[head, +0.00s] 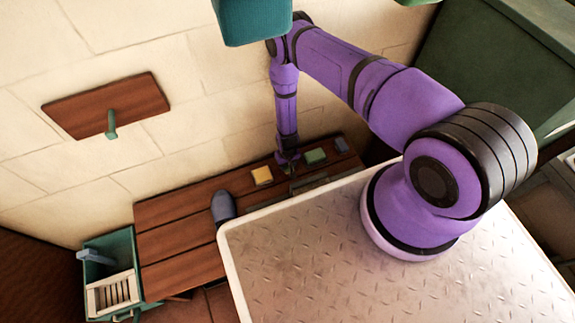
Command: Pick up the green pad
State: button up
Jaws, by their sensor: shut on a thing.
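A green pad (315,156) lies on the wooden slatted bench (183,223) near the wall. My gripper (289,167) points down at the bench, just left of this pad in the picture. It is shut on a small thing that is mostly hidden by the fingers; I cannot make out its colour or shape. The green pad on the bench appears apart from my fingers. A yellow pad (262,175) lies to the left of my gripper and a grey-blue pad (341,145) lies right of the green one.
A dark blue-grey rounded object (223,207) stands at the bench's front edge. A teal crate (107,245) with a white slatted piece is at lower left. A wooden board with a green peg (111,122) is on the wall. The bench's left part is clear.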

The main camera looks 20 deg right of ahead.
jog(key=shift+r, duration=0.1)
jog(key=shift+r, duration=4.9)
jog(key=o, duration=0.5)
jog(key=shift+c, duration=0.2)
jog(key=c, duration=0.3)
